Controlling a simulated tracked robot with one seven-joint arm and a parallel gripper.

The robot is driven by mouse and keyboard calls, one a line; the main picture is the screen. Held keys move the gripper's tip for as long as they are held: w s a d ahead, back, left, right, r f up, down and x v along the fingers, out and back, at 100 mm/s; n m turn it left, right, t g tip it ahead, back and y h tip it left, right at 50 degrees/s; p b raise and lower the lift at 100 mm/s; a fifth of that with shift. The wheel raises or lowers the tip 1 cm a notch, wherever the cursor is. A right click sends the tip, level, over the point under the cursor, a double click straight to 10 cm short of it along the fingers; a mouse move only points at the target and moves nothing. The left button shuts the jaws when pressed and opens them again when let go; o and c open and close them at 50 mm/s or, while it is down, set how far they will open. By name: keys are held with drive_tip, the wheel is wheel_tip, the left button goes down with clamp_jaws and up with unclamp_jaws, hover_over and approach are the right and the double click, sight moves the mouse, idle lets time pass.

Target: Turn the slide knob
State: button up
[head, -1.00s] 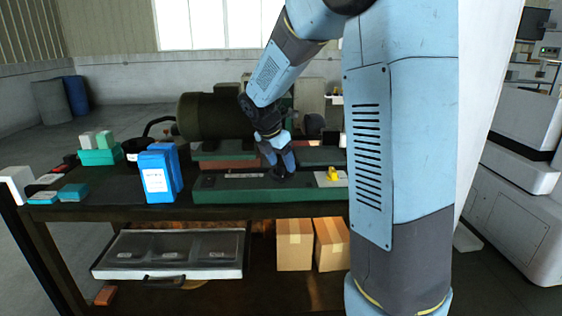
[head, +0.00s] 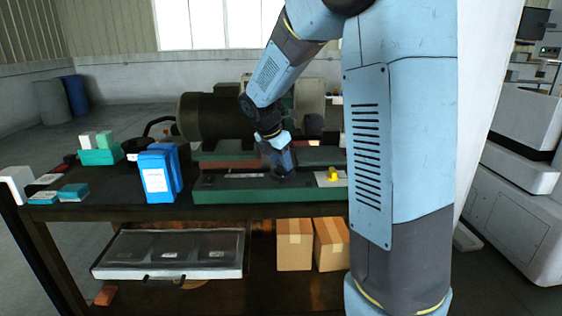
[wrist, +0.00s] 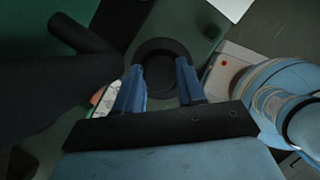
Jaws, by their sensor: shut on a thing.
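The slide knob is a dark round knob (wrist: 160,52) in the wrist view, with a thick black rim. In the head view it sits low on top of the long green machine base (head: 240,195) and is mostly hidden by my gripper (head: 279,171). My gripper (wrist: 160,78) points down at the knob, with its blue fingers on either side of it. It is shut on the knob.
A yellow piece (head: 333,174) on a pale plate is right of my gripper. A dark green motor (head: 212,116) stands behind. Blue containers (head: 157,175) stand to the left on the bench. A black bar (wrist: 85,38) shows near my gripper in the wrist view.

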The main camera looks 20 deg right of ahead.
drive_tip(key=shift+m, duration=0.3)
drive_tip(key=m+g, duration=0.1)
drive_tip(key=m, duration=0.2)
drive_tip(key=shift+w+h, duration=0.15)
drive_tip(key=shift+h, duration=0.15)
drive_tip(key=shift+w+m+g, duration=0.1)
drive_tip(key=shift+m+g, duration=0.8)
drive_tip(key=shift+m, duration=1.1)
drive_tip(key=o, duration=1)
drive_tip(key=shift+o, duration=0.2)
drive_tip(key=shift+r, duration=0.1)
drive_tip(key=v, duration=1.3)
drive_tip(key=shift+a+r, duration=0.2)
drive_tip(key=shift+r, duration=0.05)
drive_tip(key=shift+w, duration=0.1)
